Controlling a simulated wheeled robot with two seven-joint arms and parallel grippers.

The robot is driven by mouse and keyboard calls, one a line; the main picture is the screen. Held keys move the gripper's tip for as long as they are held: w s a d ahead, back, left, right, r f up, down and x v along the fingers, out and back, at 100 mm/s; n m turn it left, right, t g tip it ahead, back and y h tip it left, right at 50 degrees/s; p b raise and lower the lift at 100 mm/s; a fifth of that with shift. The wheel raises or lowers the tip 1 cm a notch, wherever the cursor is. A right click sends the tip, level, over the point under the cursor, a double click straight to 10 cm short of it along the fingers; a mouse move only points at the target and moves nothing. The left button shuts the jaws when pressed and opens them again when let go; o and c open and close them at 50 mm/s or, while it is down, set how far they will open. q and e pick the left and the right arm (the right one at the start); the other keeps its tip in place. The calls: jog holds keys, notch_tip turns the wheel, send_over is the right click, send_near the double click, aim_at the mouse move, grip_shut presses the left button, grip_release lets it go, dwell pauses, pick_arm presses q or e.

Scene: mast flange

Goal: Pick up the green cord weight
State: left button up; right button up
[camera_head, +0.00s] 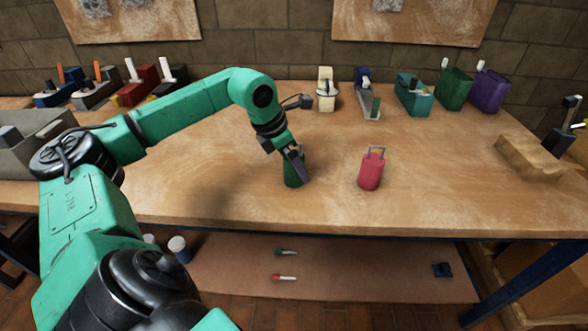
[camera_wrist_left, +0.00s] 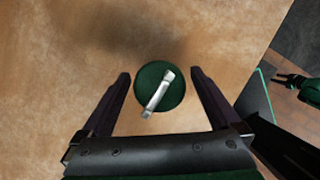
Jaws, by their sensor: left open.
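The green cord weight (camera_head: 291,176) stands on the wooden table, partly hidden behind my left gripper (camera_head: 297,156) in the head view. In the left wrist view, the green cord weight (camera_wrist_left: 175,97) shows from above as a dark green disc with a pale metal handle across its top. My left gripper (camera_wrist_left: 160,100) is open, with one dark finger on each side of the weight. Gaps show between both fingers and the weight. My right gripper is not in the head view; a green and black part at the right edge of the wrist view cannot be identified surely.
A red cord weight (camera_head: 370,172) with a grey handle stands to the right of the green one. Several tools and coloured bins (camera_head: 455,88) line the back of the table (camera_head: 240,200). A wooden block (camera_head: 527,158) lies at the right. The front middle is clear.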

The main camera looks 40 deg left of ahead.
pick_arm(q)
jog(key=shift+r, duration=0.1)
grip_shut()
